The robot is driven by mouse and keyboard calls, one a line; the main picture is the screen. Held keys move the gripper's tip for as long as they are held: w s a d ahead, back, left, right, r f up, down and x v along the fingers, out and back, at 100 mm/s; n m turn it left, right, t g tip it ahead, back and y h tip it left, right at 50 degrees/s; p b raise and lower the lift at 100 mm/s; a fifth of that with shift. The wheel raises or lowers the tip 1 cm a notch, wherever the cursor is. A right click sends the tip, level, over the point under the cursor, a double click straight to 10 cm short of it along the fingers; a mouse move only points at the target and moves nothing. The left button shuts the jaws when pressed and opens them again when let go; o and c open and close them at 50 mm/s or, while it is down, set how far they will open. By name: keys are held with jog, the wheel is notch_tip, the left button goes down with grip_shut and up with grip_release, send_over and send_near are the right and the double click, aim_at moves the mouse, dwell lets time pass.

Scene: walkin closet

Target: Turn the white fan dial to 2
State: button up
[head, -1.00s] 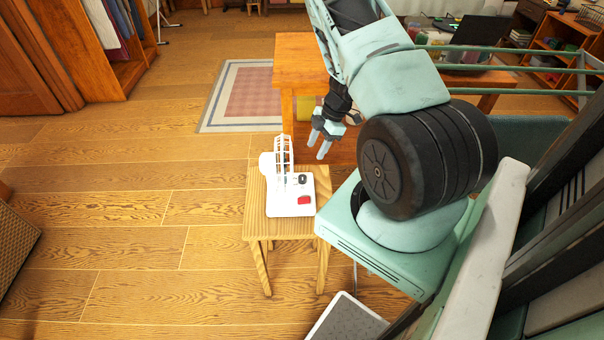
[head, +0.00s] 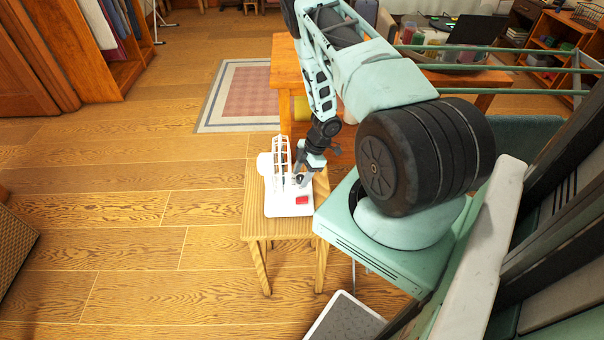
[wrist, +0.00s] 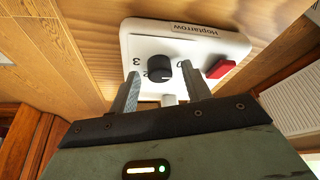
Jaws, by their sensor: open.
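The white fan (head: 283,205) stands on a small wooden stool (head: 255,222), its cage upright on the left side of its base. In the wrist view the fan base (wrist: 205,45) shows a black round dial (wrist: 159,69), numbers around it, a red switch (wrist: 218,68) and the label "Hoptarrow". A 3 is readable left of the dial; the pointer setting is too small to tell. My gripper (wrist: 163,82) is open, its fingers on either side of the dial's near edge, with no clear contact visible. In the head view my gripper (head: 305,177) is over the base and partly hides the dial.
A wooden table (head: 300,75) stands behind the stool. A pink and white rug (head: 240,95) lies behind on the left. A grey flat object (head: 345,320) is on the floor in front. The floor left of the stool is clear.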

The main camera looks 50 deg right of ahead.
jog(key=c, duration=1)
jog(key=shift+m, duration=0.3)
jog(key=m+t+h, duration=0.1)
jog(key=m, duration=0.3)
jog(key=shift+s+b, duration=0.15)
jog(key=shift+b, duration=0.25)
jog(key=shift+a+m+t+h+b, duration=0.1)
jog(key=shift+m+t+h+b, duration=0.3)
jog(key=shift+m, duration=0.8)
jog(key=shift+a+m+t+h+b, duration=0.1)
jog(key=shift+m+t+h+b, duration=0.3)
jog(key=shift+m, duration=0.8)
jog(key=o, duration=1)
